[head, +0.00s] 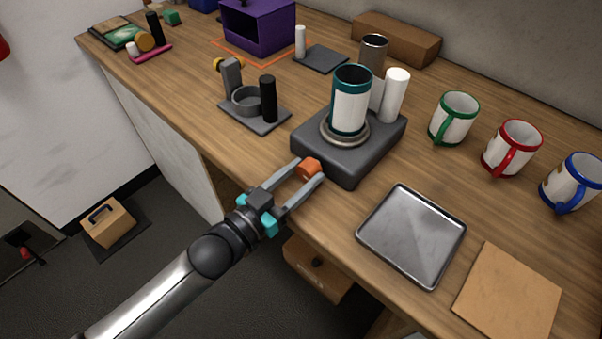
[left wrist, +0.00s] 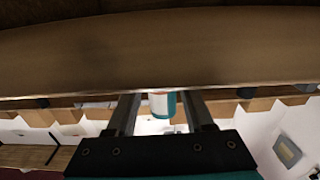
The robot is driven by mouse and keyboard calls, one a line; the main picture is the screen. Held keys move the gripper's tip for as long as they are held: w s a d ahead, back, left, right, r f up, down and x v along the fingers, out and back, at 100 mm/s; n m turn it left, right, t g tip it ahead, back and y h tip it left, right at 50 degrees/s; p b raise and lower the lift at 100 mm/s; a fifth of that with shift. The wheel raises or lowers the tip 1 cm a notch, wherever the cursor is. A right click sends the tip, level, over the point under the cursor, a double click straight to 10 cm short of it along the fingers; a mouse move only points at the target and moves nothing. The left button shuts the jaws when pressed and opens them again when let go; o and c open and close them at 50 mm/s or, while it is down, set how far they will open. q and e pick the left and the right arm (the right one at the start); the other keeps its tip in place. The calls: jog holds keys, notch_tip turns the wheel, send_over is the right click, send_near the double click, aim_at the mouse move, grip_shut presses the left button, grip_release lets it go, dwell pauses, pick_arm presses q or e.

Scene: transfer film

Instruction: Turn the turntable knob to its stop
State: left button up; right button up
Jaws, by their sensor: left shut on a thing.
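The turntable (head: 346,162) is a dark grey square block with a round metal plate near the front edge of the wooden table. A white cup with teal bands (head: 350,103) stands upright on its plate. The orange knob (head: 309,168) sits at the block's front left side. My left gripper (head: 311,172) has its two fingers on either side of the knob and is shut on it. In the left wrist view the fingers (left wrist: 164,115) flank a white and teal shape, likely the cup; the knob is not clear there. My right gripper is out of view.
A metal tray (head: 411,237) and a tan board (head: 507,294) lie to the right. Green (head: 453,118), red (head: 511,148) and blue (head: 571,183) mugs stand behind them. A white cylinder (head: 395,95) stands behind the turntable. A grey fixture (head: 254,118) with a black post is to the left.

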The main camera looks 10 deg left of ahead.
pick_arm(q)
grip_shut()
jog(key=m+p, duration=0.2)
jog(key=m, duration=0.1)
jog(key=shift+m+p, duration=0.65)
jog(key=shift+m, duration=1.25)
jog(key=o, duration=1.2)
grip_release()
jog(key=shift+f, duration=0.1)
